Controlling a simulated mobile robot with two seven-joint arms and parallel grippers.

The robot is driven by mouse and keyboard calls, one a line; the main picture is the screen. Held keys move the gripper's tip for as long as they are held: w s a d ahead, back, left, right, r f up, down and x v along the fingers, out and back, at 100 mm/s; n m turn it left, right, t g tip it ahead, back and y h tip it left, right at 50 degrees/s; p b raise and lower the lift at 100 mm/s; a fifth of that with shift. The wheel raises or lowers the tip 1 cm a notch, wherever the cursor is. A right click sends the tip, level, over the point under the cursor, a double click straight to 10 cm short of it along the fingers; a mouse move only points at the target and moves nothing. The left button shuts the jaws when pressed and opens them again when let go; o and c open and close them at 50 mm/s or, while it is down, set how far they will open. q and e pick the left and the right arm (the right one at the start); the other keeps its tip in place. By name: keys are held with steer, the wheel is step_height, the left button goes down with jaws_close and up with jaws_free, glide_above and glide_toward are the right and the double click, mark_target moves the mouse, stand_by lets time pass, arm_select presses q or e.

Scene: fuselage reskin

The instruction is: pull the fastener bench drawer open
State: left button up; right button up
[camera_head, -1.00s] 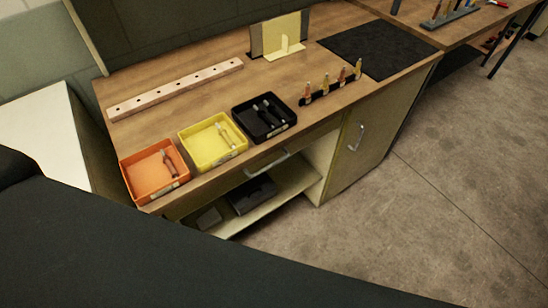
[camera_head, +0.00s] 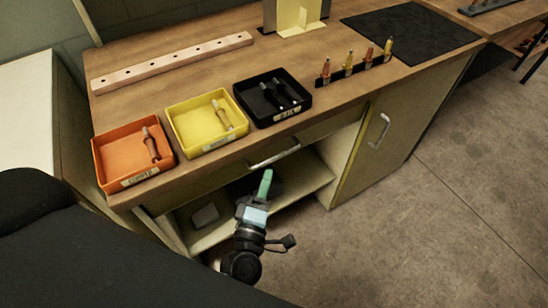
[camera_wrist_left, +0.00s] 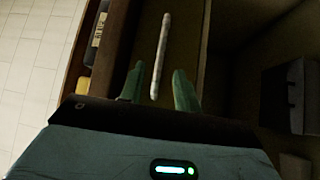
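The fastener bench drawer (camera_head: 325,127) is a shallow front under the wooden bench top, and it looks closed. Its pale bar handle (camera_head: 274,153) faces me. My left gripper (camera_head: 266,176) is just below the handle in the head view, with green fingers pointing up toward it. In the left wrist view the open fingers (camera_wrist_left: 158,84) stand apart, and the handle (camera_wrist_left: 161,50) shows in the gap between them and beyond. I cannot tell whether the fingers reach around the bar. My right gripper is not in view.
Orange (camera_head: 130,175), yellow (camera_head: 196,145) and black (camera_head: 262,116) bins line the bench's front edge above the drawer. An open shelf (camera_head: 310,178) lies below it. A cabinet door with a handle (camera_head: 378,131) is to the right. The floor (camera_head: 400,240) in front is clear.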

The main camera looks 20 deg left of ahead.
mark_target(274, 157)
arm_select(q)
steer(key=w, duration=0.4)
steer(key=w+a+r, duration=0.1)
steer(key=w, duration=0.2)
steer(key=shift+w, duration=0.1)
steer(key=shift+d, duration=0.1)
steer(key=shift+c, duration=0.3)
jaws_close()
